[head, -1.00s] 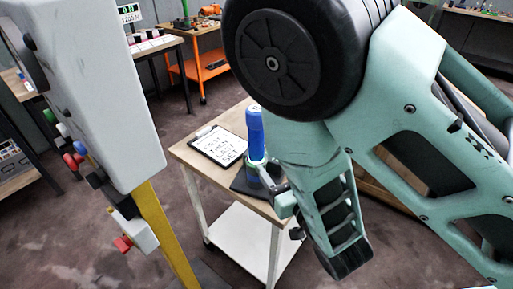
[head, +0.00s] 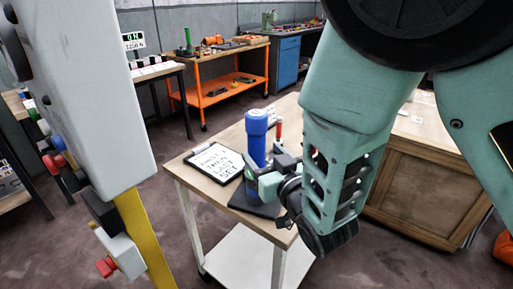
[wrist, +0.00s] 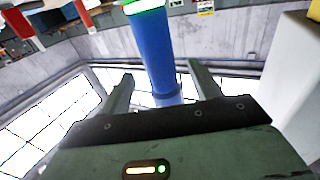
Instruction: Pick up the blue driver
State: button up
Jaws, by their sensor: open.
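The blue driver (head: 256,140) stands upright in a holder on a dark pad (head: 255,203) on the small table. Its lower part is partly hidden by my gripper (head: 264,168) in the head view. My gripper is open and close beside the driver, at its lower half. In the wrist view the blue driver (wrist: 152,45) runs down between the two open fingers of my gripper (wrist: 158,76), with a green ring at the picture's top. I cannot tell whether a finger touches it.
A clipboard (head: 214,161) lies on the table (head: 185,170) left of the driver. A red-tipped tool (head: 278,124) stands just behind it. A grey-white machine with a yellow post (head: 145,235) stands at the left. A wooden cabinet (head: 420,198) is at the right.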

aim_at(260, 150)
jog(key=p+x, duration=0.1)
jog(key=x, duration=0.4)
jog(key=shift+f, duration=0.1)
jog(key=c, duration=1.2)
jog(key=shift+c, duration=0.5)
